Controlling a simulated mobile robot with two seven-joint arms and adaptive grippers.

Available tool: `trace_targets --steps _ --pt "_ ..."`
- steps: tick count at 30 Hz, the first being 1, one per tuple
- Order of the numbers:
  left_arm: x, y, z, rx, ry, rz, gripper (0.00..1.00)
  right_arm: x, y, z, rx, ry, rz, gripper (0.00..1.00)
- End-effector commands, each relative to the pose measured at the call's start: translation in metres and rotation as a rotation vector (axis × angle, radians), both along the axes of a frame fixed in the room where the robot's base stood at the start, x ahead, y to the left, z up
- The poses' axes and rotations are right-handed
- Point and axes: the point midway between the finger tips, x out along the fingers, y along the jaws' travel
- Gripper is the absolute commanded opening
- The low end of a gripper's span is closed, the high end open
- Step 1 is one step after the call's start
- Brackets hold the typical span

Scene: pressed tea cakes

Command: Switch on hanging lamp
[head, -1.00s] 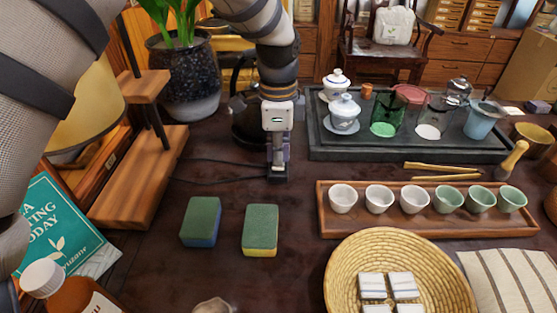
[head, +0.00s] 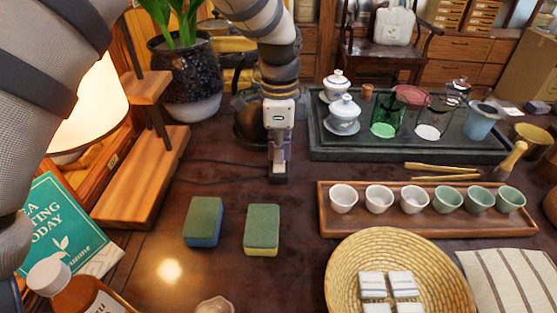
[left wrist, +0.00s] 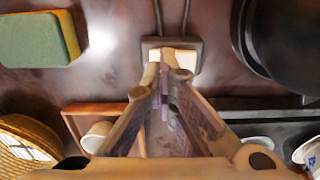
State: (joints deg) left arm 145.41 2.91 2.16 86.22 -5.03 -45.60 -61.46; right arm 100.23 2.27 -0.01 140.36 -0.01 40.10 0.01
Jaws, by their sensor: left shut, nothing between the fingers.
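The lamp's shade (head: 95,108) is at the left, partly behind my own arm, and glows bright white. A small dark switch box (head: 278,180) lies on the table with cords running from it. In the left wrist view the switch box (left wrist: 150,43) has a pale rocker on top. My left gripper (head: 278,167) points straight down at the switch, fingers shut and empty. In the wrist view its fingertips (left wrist: 165,68) overlap the rocker; whether they touch it I cannot tell. My right gripper is out of view.
Two green sponges (head: 203,221) lie left of the gripper. A wooden tray of cups (head: 428,229) and a dark tea tray (head: 325,147) stand to the right. A plant pot (head: 190,80) is behind. A woven basket (head: 345,270) is at the front right.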

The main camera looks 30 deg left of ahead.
Motion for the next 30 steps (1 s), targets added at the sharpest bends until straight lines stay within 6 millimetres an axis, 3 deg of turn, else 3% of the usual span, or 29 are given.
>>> trace_targets --steps 1,13,30 --pt "0.001 0.0 0.011 0.0 -0.011 0.0 0.0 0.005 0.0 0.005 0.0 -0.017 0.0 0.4" --pt "0.001 0.0 0.051 -0.001 -0.008 0.001 0.0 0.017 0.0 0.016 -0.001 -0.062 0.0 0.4" --pt "0.0 0.0 0.053 0.0 -0.001 0.0 0.0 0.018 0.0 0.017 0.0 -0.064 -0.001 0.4"
